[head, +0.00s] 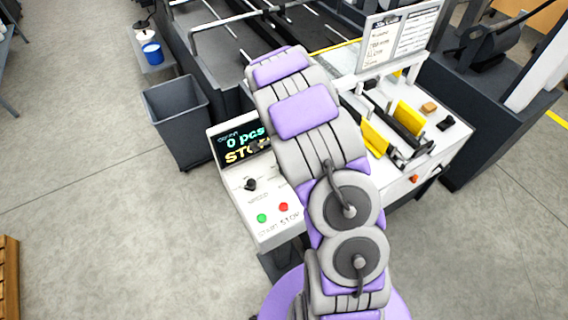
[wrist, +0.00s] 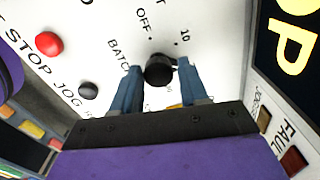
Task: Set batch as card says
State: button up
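In the wrist view a black batch knob (wrist: 158,70) stands on the white panel (wrist: 100,25), with OFF and 10 marked above it and BATCH to its left. My gripper (wrist: 159,72) has its two blue-grey fingers on either side of this knob; whether they press on it I cannot tell. The knob's pointer direction is unclear. In the head view my arm hides the gripper. A black knob (head: 251,185) shows on the panel there. The display (head: 240,143) reads 0 pcs, with STO visible below. The card (head: 382,45) stands behind the panel; its writing is too small to read surely.
The red stop button (wrist: 48,43) and black jog button (wrist: 88,91) lie left of the fingers. A green start button (head: 262,218) is at the panel's front. A grey bin (head: 178,118) stands left of the machine. Floor at left is clear.

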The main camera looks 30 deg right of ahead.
jog(key=shift+o, duration=1.3)
jog(key=shift+a, duration=0.1)
jog(key=shift+r, duration=0.1)
jog(key=shift+r, duration=0.3)
notch_tip(320, 180, up, 17)
jog(key=shift+f, duration=0.2)
